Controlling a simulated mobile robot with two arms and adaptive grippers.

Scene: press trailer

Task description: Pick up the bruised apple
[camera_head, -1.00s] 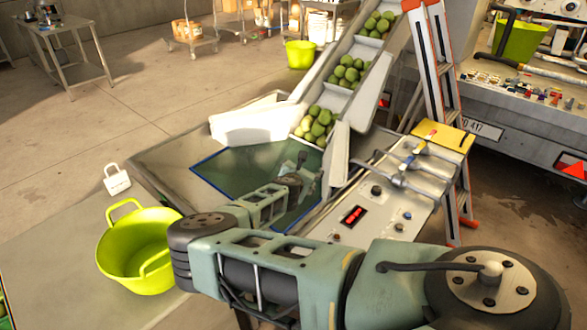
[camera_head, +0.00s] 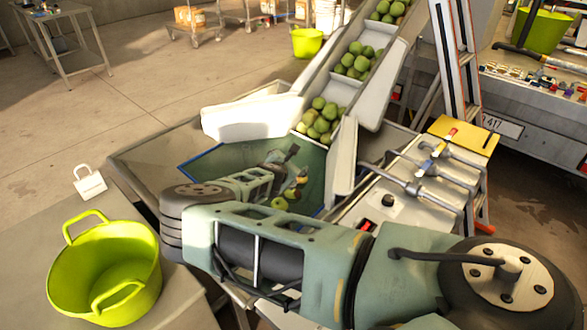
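My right arm hides part of the tray's near side. My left gripper is not in view.
A sloping white chute (camera_head: 385,70) carries several green apples (camera_head: 320,120) down to the tray. A ladder (camera_head: 455,60) and a lever panel (camera_head: 425,185) stand at right.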

